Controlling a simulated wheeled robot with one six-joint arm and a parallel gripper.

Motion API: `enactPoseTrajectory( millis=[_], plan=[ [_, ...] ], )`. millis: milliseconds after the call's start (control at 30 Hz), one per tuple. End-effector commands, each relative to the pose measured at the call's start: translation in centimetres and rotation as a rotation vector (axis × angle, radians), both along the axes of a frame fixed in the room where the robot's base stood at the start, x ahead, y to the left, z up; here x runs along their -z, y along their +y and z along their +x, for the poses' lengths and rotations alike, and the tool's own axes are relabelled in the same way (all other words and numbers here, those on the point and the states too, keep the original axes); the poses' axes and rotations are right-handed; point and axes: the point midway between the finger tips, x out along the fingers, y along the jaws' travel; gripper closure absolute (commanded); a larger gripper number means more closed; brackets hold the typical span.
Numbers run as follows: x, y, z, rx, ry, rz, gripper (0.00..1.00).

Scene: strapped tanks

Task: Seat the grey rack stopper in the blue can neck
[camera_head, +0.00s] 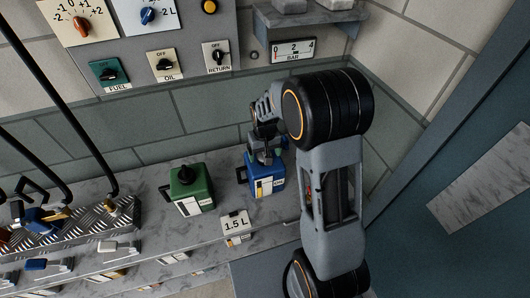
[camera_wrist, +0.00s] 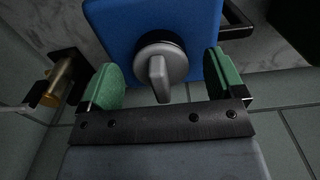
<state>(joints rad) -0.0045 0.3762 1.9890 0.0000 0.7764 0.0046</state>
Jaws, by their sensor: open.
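The blue can (camera_head: 266,184) stands on the grey marble ledge, below my gripper (camera_head: 262,145). In the wrist view, the blue can (camera_wrist: 110,18) fills the top. A grey stopper (camera_wrist: 157,76) with a flat upright grip sits at the can's dark neck (camera_wrist: 158,38). How deep it sits cannot be told. My gripper (camera_wrist: 162,78) is open, its green finger pads on either side of the stopper's grip with gaps on both sides. In the head view my wrist and fingers hide most of the neck.
A panel with FUEL, OIL and RETURN knobs (camera_head: 165,64) is on the wall behind. A rack (camera_head: 70,225) with hoses is at left.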

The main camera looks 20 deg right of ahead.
Motion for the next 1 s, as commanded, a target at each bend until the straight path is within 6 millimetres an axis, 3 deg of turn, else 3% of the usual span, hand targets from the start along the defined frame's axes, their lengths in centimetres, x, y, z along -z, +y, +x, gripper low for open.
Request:
enactPoseTrajectory(
  millis=[233,367,800,1000],
  plan=[
    [-0.3,0.0,0.0,0.0,-0.001,0.0,0.12],
    [-1.6,0.0,0.1,0.0,-0.005,0.0,0.12],
    [-10.2,0.0,0.1,0.0,-0.004,0.0,0.12],
    [-12.7,0.0,0.1,0.0,-0.003,0.0,0.12]
  ],
)
